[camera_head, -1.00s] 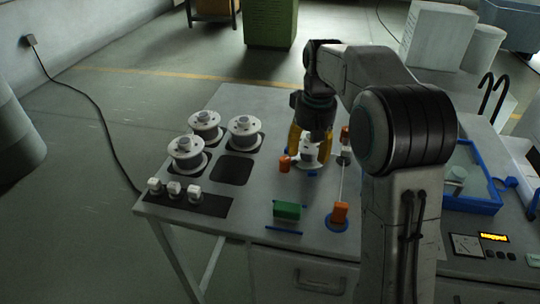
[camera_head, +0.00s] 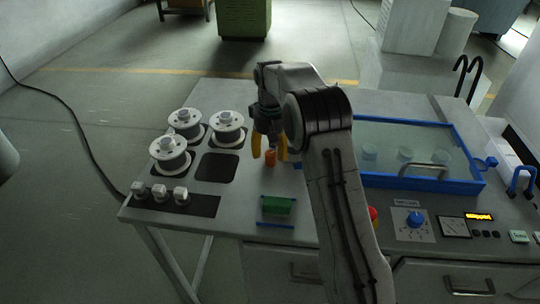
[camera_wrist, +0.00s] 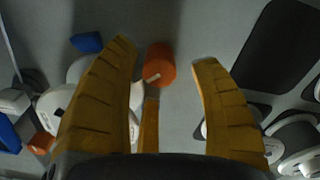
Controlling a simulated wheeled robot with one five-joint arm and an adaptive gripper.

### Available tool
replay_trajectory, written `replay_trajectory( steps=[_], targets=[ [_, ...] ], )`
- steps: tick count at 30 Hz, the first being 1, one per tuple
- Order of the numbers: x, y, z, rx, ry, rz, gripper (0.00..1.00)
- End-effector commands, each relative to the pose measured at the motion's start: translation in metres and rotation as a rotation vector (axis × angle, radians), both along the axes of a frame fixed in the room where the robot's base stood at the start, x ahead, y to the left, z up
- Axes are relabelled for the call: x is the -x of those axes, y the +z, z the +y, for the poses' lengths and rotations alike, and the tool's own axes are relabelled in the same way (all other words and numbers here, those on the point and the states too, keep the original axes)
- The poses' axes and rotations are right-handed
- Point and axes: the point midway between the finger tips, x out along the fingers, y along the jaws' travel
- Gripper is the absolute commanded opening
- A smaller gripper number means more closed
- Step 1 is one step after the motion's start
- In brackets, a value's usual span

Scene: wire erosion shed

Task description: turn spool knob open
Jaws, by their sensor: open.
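The orange knob (camera_head: 270,159) stands on the table top, right of the empty dark square. In the wrist view the knob (camera_wrist: 160,64) is a short orange cylinder with a white mark, between the fingertips and apart from both. My gripper (camera_head: 270,150) has yellow fingers, open on either side of the knob. In the wrist view my gripper (camera_wrist: 165,58) holds nothing. A white spool (camera_wrist: 77,72) shows partly behind the left finger there; my arm hides most of it in the head view.
Several white spools (camera_head: 169,152) stand on dark pads at left, with small white blocks (camera_head: 160,192) in front. A green block (camera_head: 278,206) lies near the front edge. A blue-framed clear cover (camera_head: 430,184) and a control panel with a blue dial (camera_head: 414,218) are at right.

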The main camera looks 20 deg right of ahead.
Motion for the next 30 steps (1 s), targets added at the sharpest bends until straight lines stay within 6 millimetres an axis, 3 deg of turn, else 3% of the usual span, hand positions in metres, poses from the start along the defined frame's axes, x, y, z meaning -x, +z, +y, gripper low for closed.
replay_trajectory(
  steps=[7, 19, 30],
  targets=[
    [0.000, -0.019, 0.000, 0.000, 0.000, 0.000, 0.57],
    [0.000, -0.023, 0.000, 0.000, 0.000, 0.000, 0.60],
    [0.000, -0.023, 0.000, 0.000, 0.000, 0.000, 0.27]
  ],
)
